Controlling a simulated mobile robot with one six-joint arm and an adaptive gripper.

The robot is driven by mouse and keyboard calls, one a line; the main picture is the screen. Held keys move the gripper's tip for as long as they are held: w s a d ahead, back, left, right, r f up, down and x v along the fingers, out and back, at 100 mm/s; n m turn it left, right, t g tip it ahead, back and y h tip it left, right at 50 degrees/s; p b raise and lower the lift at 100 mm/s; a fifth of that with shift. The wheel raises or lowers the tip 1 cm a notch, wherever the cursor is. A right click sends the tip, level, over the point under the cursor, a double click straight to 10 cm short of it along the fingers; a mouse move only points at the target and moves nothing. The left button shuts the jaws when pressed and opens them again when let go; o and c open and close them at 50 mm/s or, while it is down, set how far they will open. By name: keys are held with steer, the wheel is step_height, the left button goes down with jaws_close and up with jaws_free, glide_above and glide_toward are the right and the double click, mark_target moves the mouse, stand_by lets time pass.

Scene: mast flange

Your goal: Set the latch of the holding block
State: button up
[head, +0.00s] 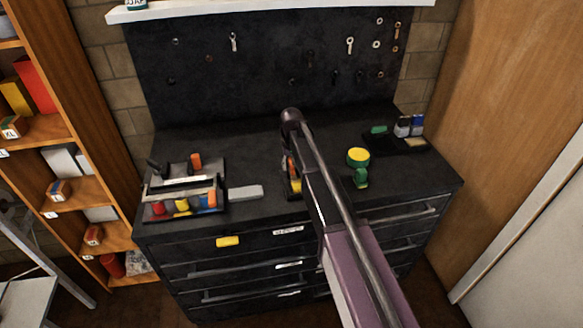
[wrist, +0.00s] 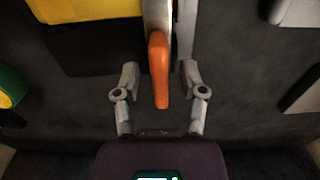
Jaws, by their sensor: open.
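The holding block is partly hidden behind my arm in the head view, where an orange latch lever (head: 291,166) and a yellow part (head: 297,185) show. In the wrist view the orange latch lever (wrist: 159,70) points toward my palm from a silver metal bar (wrist: 154,12), with a yellow block (wrist: 88,9) beside it at the left. My gripper (wrist: 159,74) is open, with one finger on each side of the lever. A gap shows between the lever and each finger. The fingers are not clear in the head view.
A tray (head: 153,204) with several coloured items stands at the left of the dark cabinet top, beside a grey slab (head: 245,192). At the right are a yellow-topped green item (head: 358,156) and a dark tray (head: 396,147) with small bottles. A tool board (head: 265,60) rises behind.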

jaws_close()
steer(key=shift+n, duration=0.4)
steer(key=n, duration=0.3)
steer(key=shift+n, duration=0.3)
steer(key=n, duration=0.9)
steer(key=shift+w, duration=0.1)
steer(key=n, duration=0.4)
steer(key=shift+n, duration=0.3)
